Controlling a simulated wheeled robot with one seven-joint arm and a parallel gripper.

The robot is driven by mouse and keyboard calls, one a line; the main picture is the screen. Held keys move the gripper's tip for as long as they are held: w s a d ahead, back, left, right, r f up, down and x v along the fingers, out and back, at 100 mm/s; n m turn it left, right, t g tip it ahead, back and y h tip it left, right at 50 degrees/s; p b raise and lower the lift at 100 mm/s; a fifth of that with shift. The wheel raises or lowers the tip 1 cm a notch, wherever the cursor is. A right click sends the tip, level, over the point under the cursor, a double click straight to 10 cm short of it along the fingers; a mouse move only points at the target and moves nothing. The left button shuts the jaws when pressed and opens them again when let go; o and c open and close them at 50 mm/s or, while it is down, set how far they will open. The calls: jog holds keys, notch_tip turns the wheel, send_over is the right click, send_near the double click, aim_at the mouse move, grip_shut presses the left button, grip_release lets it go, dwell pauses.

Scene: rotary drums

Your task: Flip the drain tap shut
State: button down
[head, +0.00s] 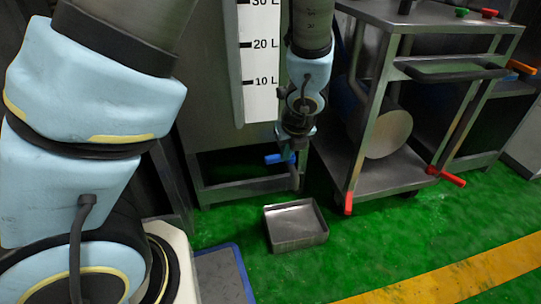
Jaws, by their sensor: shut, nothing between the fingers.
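The drain tap has a blue handle (279,158) at the lower front of the grey tank (212,75). Its handle lies roughly level and points left; the right end of it is partly hidden. A grey spout (295,180) hangs below it, above an empty metal pan (296,226) on the floor. My gripper (293,149) points down, right at the tap, and looks shut and empty. The fingertips are small and dark, so I cannot tell whether they touch the handle.
A metal cart (375,181) stands close on the right, with a cylinder on its lower shelf and red wheel levers (446,176). A white litre scale (259,60) runs down the tank. The green floor (365,240) in front is clear.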

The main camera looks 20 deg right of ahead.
aim_at(274, 161)
jog(key=w+f+b, duration=0.5)
jog(key=w+f, duration=0.2)
jog(key=f, duration=0.2)
jog(key=shift+w+d, duration=0.3)
jog(key=shift+w, duration=0.05)
jog(key=shift+f, duration=0.1)
jog(key=shift+w+a, duration=0.1)
jog(key=shift+w, duration=0.6)
